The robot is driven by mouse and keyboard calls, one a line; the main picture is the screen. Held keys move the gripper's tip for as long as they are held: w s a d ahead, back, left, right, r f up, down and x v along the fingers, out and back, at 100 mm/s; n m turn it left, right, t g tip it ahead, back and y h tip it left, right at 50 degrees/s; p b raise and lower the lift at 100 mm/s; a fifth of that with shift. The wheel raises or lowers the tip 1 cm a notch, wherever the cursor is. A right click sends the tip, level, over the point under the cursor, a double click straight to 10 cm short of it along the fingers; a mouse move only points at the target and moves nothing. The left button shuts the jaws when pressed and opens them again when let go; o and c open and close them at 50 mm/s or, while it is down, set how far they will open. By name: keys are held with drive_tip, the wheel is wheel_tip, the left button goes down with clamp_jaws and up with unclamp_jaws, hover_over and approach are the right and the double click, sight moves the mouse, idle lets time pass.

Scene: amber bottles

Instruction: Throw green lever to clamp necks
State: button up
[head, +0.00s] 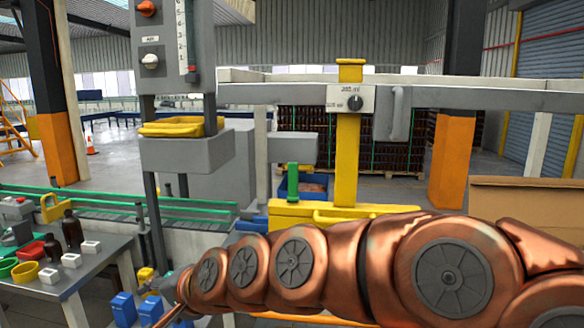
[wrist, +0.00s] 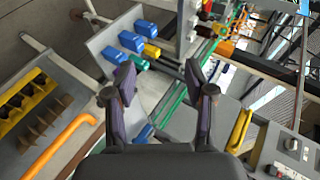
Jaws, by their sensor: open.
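A green upright bar (head: 293,182) stands on a yellow block (head: 330,212) in the head view, right of the centre conveyor; it looks like the lever, but I cannot be sure. Amber bottles (head: 72,230) stand upright on a table at the left, necks up. My gripper (wrist: 160,68) is open and empty in the wrist view, its two dark fingers well apart. A green rail (wrist: 172,104) shows between and beyond the fingers. In the head view my gripper is not clearly visible at the far end of my copper arm. No lever can be told for certain in the wrist view.
A grey column with a yellow tray (head: 180,127) rises at left. A yellow post (head: 347,150) carries a crossbar. A cardboard box (head: 525,205) is at right.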

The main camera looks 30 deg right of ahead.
drive_tip(key=w+d+r+m+t+h+p, duration=0.2)
drive_tip(key=w+d+r+m+t+h, duration=0.2)
drive_tip(key=w+d+r+m+t, duration=0.7)
drive_tip(key=m+g+h+p, duration=0.1)
drive_tip(key=m+g+h, duration=0.6)
drive_tip(key=m+h, duration=1.1)
approach(293, 166)
wheel_tip(293, 166, up, 3)
drive_tip(key=w+d+m+y, duration=0.1)
drive_tip(key=d+m+y, duration=0.1)
drive_tip(key=m+y, duration=0.3)
drive_tip(key=shift+w+d+r+p, duration=0.2)
drive_tip(key=shift+w+d+p, duration=0.25)
drive_tip(key=shift+d, duration=0.45)
drive_tip(key=shift+p+x, duration=1)
drive_tip(key=shift+x, duration=2.1)
drive_tip(key=shift+f, duration=0.15)
drive_tip(key=shift+c, duration=0.3)
clamp_jaws()
